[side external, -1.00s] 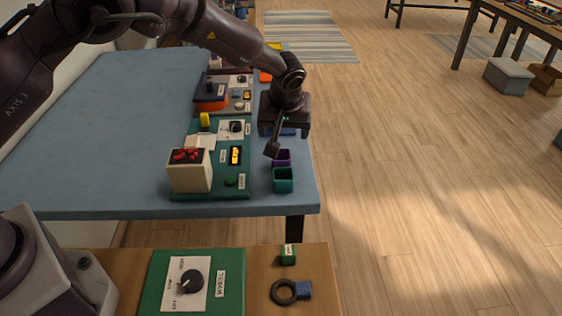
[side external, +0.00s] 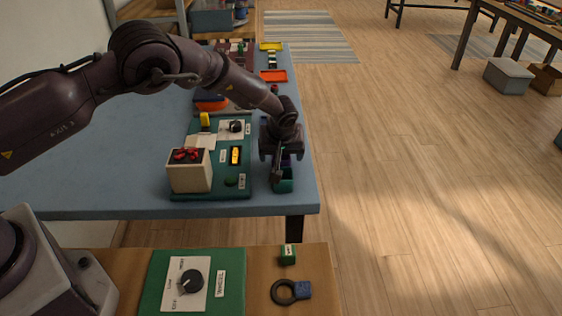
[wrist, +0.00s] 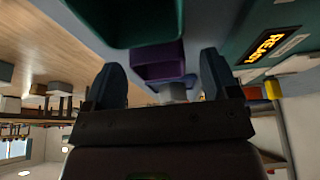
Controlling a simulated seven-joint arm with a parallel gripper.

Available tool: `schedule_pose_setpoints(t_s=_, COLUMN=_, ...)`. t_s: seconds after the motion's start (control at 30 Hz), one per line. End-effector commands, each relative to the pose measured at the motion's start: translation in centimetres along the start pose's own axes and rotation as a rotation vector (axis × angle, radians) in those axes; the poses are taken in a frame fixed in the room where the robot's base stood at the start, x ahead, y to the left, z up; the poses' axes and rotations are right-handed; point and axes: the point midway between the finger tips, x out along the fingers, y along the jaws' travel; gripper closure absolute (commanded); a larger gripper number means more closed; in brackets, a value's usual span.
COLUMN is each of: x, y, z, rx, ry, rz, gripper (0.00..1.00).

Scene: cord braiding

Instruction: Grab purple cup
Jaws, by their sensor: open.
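The purple cup (wrist: 158,66) shows in the wrist view between and beyond my two fingertips, close to the green cup (wrist: 135,20). My gripper (wrist: 162,66) is open, one finger on each side of the purple cup in the picture; whether either finger touches it I cannot tell. In the side view my gripper (side external: 278,174) is low over the table's right edge and hides most of the purple cup. The green cup (side external: 285,186) stands just in front of it.
A green panel (side external: 208,194) with a cream box (side external: 189,176) and a yellow display (side external: 235,156) lies left of my gripper. An orange tray (side external: 273,76) is farther back. The blue table (side external: 110,190) has free room at left.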

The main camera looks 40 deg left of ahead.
Motion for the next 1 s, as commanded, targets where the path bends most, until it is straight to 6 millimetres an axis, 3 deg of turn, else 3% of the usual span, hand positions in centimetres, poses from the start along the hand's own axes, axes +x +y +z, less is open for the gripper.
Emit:
schedule_pose_setpoints(t_s=0.13, x=1.34, y=0.01, z=-0.03, rx=-0.001, ry=0.001, rz=0.001, gripper=0.19)
schedule_pose_setpoints(t_s=0.37, x=1.42, y=0.03, z=-0.01, rx=0.000, ry=0.001, rz=0.001, gripper=0.19)
schedule_pose_setpoints(t_s=0.6, x=1.39, y=0.03, z=-0.01, rx=0.000, ry=0.000, rz=0.001, gripper=0.72)
schedule_pose_setpoints(t_s=1.0, x=0.90, y=0.08, z=-0.24, rx=-0.001, ry=0.001, rz=0.002, gripper=0.72)
